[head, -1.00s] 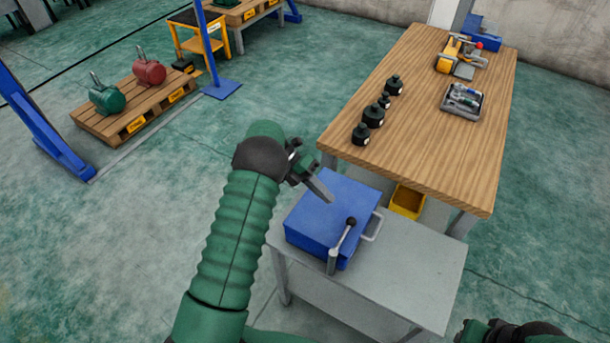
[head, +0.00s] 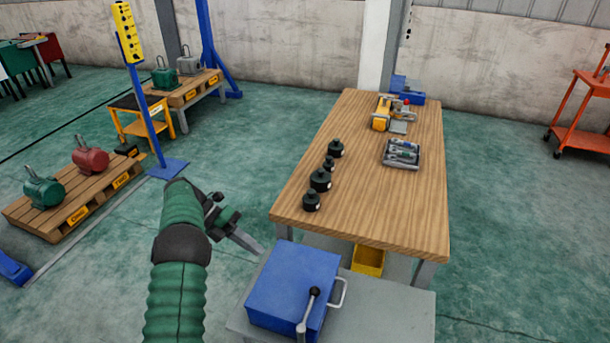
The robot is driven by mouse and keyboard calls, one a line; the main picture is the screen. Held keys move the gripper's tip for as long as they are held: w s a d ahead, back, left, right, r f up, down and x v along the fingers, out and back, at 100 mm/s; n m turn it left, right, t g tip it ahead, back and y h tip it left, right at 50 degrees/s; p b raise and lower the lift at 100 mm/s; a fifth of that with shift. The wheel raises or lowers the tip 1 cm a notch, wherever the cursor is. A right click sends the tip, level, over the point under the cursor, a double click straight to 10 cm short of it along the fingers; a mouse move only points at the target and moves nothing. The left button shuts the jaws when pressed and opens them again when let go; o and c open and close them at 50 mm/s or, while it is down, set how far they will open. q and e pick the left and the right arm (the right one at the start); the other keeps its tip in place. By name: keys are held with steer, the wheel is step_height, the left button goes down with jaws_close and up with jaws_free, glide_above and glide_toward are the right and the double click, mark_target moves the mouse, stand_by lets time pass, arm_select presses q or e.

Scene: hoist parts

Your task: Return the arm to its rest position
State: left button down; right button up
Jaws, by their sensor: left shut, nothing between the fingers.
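My left arm comes up from the bottom left in the head view, and my left gripper (head: 246,240) is at its end. The gripper is shut and empty, with its fingers pointing right and down. It is above and to the left of the blue box (head: 292,280) with a lever (head: 308,312) and a handle. The box stands on a small grey table (head: 398,312). My right gripper is out of view.
A wooden workbench (head: 410,215) holds several black weights (head: 320,181), a tool tray (head: 402,154) and a yellow device (head: 381,115). A yellow bin (head: 368,259) is under it. A pallet (head: 88,201) with two hoist bodies is at left. Green floor between is clear.

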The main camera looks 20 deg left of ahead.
arm_select(q)
steer(key=w+d+r+n+t+y, duration=0.3)
steer(key=w+r+n+t+y, duration=0.3)
steer(key=w+r+n+t, duration=0.9)
steer(key=s+d+f+n+g+y, duration=0.1)
steer(key=s+d+f+n+g, duration=0.2)
steer(key=s, duration=0.8)
steer(key=s+d+f+n+g+y, duration=0.2)
steer(key=s+d+f+n+g, duration=0.2)
steer(key=s+f+n, duration=0.4)
steer(key=s+d+f+n+g+y, duration=0.1)
steer(key=s+d+f+n+g, duration=0.2)
steer(key=s+n, duration=0.6)
steer(key=s+f+g, duration=0.2)
steer(key=s+g, duration=0.1)
steer(key=s, duration=0.3)
steer(key=shift+s+d+f+y+p, duration=0.3)
steer(key=shift+s+d+p, duration=0.05)
